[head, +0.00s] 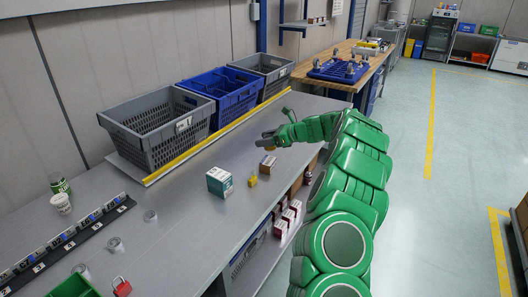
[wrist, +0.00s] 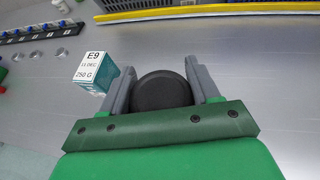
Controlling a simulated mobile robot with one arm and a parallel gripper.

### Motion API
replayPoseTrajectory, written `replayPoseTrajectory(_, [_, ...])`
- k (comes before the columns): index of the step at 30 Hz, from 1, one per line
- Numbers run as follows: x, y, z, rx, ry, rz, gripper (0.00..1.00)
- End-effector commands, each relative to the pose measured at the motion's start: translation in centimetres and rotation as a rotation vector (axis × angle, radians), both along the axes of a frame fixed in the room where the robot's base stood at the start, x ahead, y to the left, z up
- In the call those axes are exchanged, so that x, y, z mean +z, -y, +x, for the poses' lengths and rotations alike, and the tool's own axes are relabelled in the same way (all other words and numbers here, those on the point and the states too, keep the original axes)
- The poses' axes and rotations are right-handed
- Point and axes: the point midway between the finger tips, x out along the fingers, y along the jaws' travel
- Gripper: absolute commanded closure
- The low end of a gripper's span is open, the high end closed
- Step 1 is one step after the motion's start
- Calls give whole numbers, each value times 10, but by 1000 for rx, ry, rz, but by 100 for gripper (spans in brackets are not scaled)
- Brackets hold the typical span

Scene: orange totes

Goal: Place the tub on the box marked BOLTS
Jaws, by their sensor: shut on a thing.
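My gripper (head: 268,139) is shut on a round tub (wrist: 160,91). In the wrist view the tub shows a dark round top between the two grey fingers (wrist: 159,70). In the head view only a small amber part of the tub (head: 270,148) shows under the fingers. A small brown box (head: 266,165) with a pale label stands on the bench just below and in front of the gripper. Its marking is too small to read, so I cannot tell whether it says BOLTS. The wrist view does not show this box.
A small yellow item (head: 252,181) sits between the boxes. Grey and blue crates (head: 155,128) line the back behind a yellow strip (head: 215,137).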

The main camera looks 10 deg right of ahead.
Motion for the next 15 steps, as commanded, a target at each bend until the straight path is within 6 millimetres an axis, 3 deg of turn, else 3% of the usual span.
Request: replayPoseTrajectory(15, [-40,3,31,1,-2,0,73])
